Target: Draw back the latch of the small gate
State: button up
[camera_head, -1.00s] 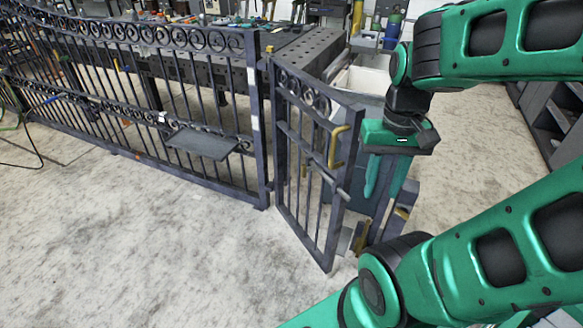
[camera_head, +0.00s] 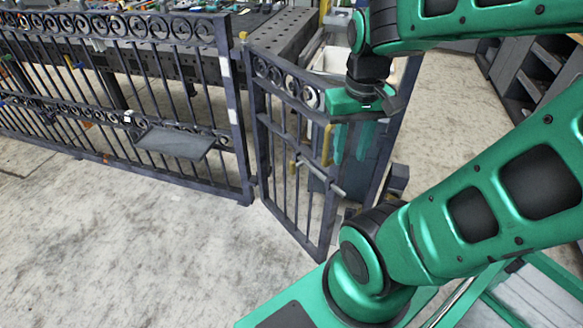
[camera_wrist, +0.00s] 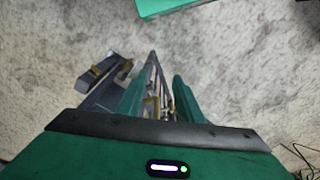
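The small dark metal gate (camera_head: 283,140) stands at an angle to the long fence. A grey latch rod (camera_head: 320,178) runs across its lower middle and sticks out past its free edge, with a small yellow knob (camera_head: 293,166) at its left end. A yellow upright handle (camera_head: 327,145) is on the gate above the rod. My gripper (camera_head: 350,158) points down just right of the handle, above the rod's outer end; its fingers are apart. In the wrist view my gripper (camera_wrist: 158,82) is open, and the gate (camera_wrist: 156,85) shows between and below the fingers. Contact cannot be told.
The long fence (camera_head: 130,105) with a grey shelf plate (camera_head: 175,142) runs to the left. A dark post-like piece with yellow parts (camera_wrist: 98,88) is left of the fingers in the wrist view. A workbench (camera_head: 285,35) stands behind. The floor (camera_head: 120,245) in front is clear.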

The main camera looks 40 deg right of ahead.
jog(key=w+a+f+n+h, duration=0.1)
jog(key=w+a+f+n, duration=0.2)
jog(key=w, duration=0.6)
jog(key=n+h, duration=1.7)
jog(key=n, duration=0.3)
send_near(291, 168)
jog(key=shift+t, duration=0.3)
jog(key=d, duration=1.1)
jog(key=shift+w, duration=0.2)
grip_shut()
